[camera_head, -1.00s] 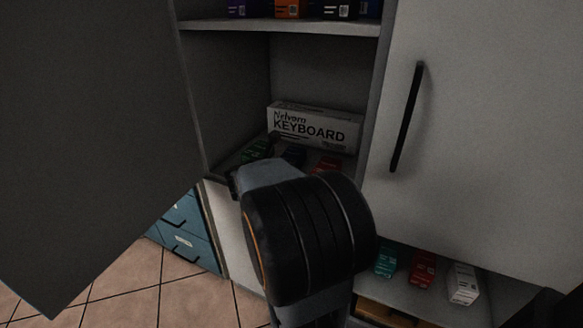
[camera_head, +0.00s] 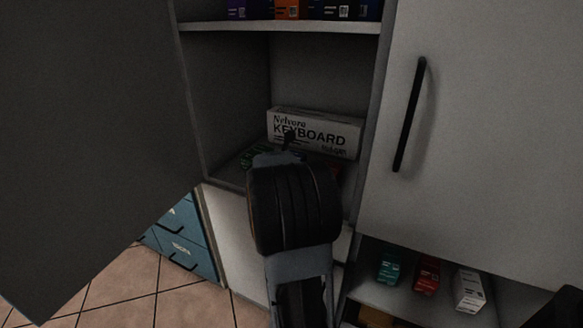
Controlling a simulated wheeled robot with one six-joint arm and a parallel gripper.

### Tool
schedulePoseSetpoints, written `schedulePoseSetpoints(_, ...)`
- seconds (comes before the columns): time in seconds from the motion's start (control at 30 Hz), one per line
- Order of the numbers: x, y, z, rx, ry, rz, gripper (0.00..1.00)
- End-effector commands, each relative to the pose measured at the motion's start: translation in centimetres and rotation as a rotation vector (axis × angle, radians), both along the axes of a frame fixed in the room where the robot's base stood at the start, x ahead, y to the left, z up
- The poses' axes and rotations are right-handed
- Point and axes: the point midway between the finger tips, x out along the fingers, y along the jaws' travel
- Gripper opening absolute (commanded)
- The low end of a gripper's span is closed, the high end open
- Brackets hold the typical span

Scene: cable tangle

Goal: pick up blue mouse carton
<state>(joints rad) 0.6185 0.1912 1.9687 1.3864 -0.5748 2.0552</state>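No blue mouse carton shows clearly now; my arm covers most of the middle shelf's front. A dark green carton (camera_head: 253,153) lies on that shelf, left of my arm. My gripper (camera_head: 290,140) reaches into the open cabinet, in front of the white keyboard box (camera_head: 330,140). Only a small dark part of it shows, so its fingers and anything between them cannot be made out.
The upper shelf (camera_head: 300,27) holds several dark blue, purple and orange cartons. An open door (camera_head: 90,130) stands at left, and a door with a black handle (camera_head: 409,115) at right. Teal, red and white cartons (camera_head: 428,276) stand on the lower right surface.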

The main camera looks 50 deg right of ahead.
Motion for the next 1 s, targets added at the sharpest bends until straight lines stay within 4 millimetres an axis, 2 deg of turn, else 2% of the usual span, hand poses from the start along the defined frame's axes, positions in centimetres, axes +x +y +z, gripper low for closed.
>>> schedulePoseSetpoints(0.2,-0.01,-0.04,0.04,0.000,0.000,0.000,0.99)
schedulePoseSetpoints(0.77,0.00,-0.01,0.04,0.000,0.000,0.000,0.45)
schedulePoseSetpoints(1.0,0.00,-0.01,0.11,-0.001,-0.001,0.000,0.43)
